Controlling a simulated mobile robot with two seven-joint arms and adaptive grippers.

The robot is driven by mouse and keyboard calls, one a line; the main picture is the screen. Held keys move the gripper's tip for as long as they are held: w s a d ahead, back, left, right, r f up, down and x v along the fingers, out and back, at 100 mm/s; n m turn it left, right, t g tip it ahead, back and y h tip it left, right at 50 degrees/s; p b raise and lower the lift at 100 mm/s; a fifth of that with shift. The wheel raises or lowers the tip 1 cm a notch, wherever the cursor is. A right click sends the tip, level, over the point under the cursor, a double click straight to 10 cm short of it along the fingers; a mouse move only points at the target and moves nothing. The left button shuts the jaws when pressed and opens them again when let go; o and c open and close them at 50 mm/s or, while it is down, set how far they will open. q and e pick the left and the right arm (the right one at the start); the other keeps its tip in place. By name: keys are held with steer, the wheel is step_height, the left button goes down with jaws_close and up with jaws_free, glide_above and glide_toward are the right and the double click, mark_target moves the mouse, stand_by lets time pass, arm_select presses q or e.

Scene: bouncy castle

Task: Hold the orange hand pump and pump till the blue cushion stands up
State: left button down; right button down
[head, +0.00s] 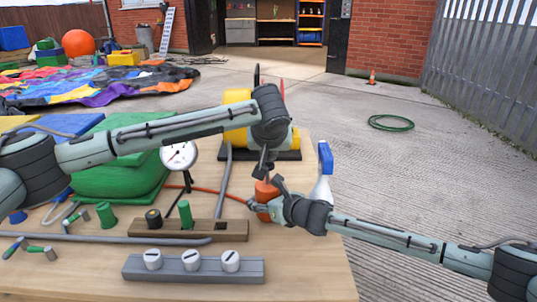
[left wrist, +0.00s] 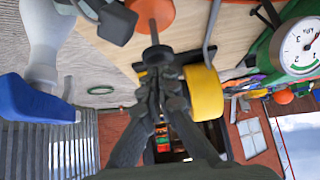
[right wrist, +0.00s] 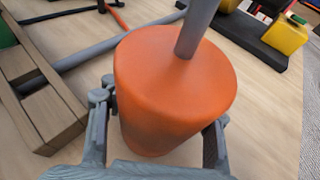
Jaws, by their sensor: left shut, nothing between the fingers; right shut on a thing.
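The orange hand pump (head: 264,190) stands on the table, a cylinder with a grey rod rising from its top. My right gripper (head: 263,207) is shut around its body; the right wrist view shows a finger on each side of the pump (right wrist: 165,95). My left gripper (head: 264,168) is shut and empty, above the pump at its rod. In the left wrist view the closed fingers (left wrist: 158,62) meet at the rod's end; whether they touch it is unclear. A blue cushion (head: 62,123) lies low at the table's left, partly hidden by my left arm.
A green cushion (head: 110,184) and a pressure gauge (head: 179,155) stand left of the pump. A spray bottle (head: 323,172) stands close on the right. A wooden block (head: 188,230) and a grey block with white knobs (head: 195,269) lie in front. A yellow machine (head: 238,110) stands behind.

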mark_target(270, 165)
arm_select(q)
step_height(270, 165, down, 3)
steer(key=shift+s+d+f, duration=0.1)
steer(key=shift+d, duration=0.05)
steer(key=shift+a+f, duration=0.2)
steer(key=shift+f, duration=0.35)
steer(key=r, duration=0.5)
steer(key=shift+s+d, duration=0.15)
steer(key=shift+s, duration=0.05)
steer(key=v, duration=0.9)
steer(key=shift+r, duration=0.1)
stand_by(0.5)
